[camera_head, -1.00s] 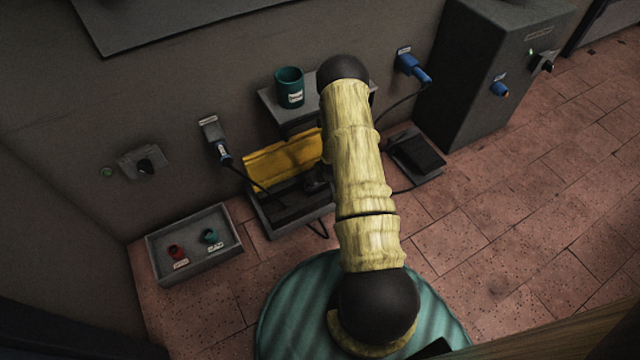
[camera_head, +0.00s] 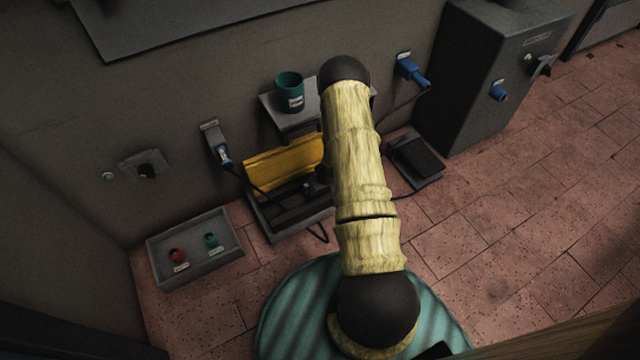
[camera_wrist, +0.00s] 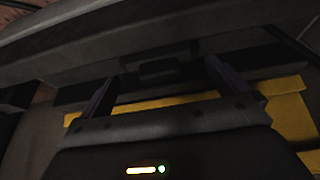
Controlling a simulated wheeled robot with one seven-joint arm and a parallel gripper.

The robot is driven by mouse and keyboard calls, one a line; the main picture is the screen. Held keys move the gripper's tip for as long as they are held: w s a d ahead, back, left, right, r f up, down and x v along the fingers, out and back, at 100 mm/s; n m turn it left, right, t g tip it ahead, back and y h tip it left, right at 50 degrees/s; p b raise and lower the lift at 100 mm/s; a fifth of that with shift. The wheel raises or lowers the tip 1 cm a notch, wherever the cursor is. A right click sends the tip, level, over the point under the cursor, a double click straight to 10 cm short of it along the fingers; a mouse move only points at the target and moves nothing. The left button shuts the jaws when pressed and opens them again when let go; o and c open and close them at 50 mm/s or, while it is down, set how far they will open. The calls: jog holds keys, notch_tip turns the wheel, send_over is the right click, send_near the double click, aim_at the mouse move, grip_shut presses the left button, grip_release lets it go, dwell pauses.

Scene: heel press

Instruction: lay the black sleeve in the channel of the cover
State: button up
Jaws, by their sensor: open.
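The yellow cover (camera_head: 278,170) stands tilted up at the back of an open grey box (camera_head: 262,222) by the wall. In the wrist view its yellow edge (camera_wrist: 290,115) shows behind my gripper. My gripper (camera_wrist: 162,80) is open, its two dark fingers apart over the dark inside of the box. A short dark block (camera_wrist: 165,66), possibly the black sleeve, lies ahead between the fingertips, apart from both. I cannot tell whether it rests in a channel. In the head view my arm hides most of the gripper and the right end of the cover.
A grey tray (camera_head: 195,276) with a red and a teal piece sits at left. A teal cup (camera_head: 289,92) stands on a shelf. A black pedal (camera_head: 416,160) lies right of the box. Cables run from wall plugs to box and pedal. Floor at right is clear.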

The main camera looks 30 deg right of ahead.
jog(key=p+v, duration=0.5)
jog(key=v, duration=0.5)
jog(key=shift+s+r, duration=0.2)
jog(key=shift+r, duration=0.1)
jog(key=s+a+r+h, duration=0.1)
jog(key=a+r, duration=0.2)
jog(key=r, duration=0.7)
jog(key=a+r, duration=0.4)
jog(key=r, duration=0.6)
jog(key=s+a+r+g, duration=0.1)
jog(key=s+a+r, duration=0.7)
jog(key=s+r, duration=0.4)
jog(key=shift+s+a+r+g+y, duration=0.3)
jog(key=shift+s+r+g+y, duration=0.1)
jog(key=shift+s, duration=0.2)
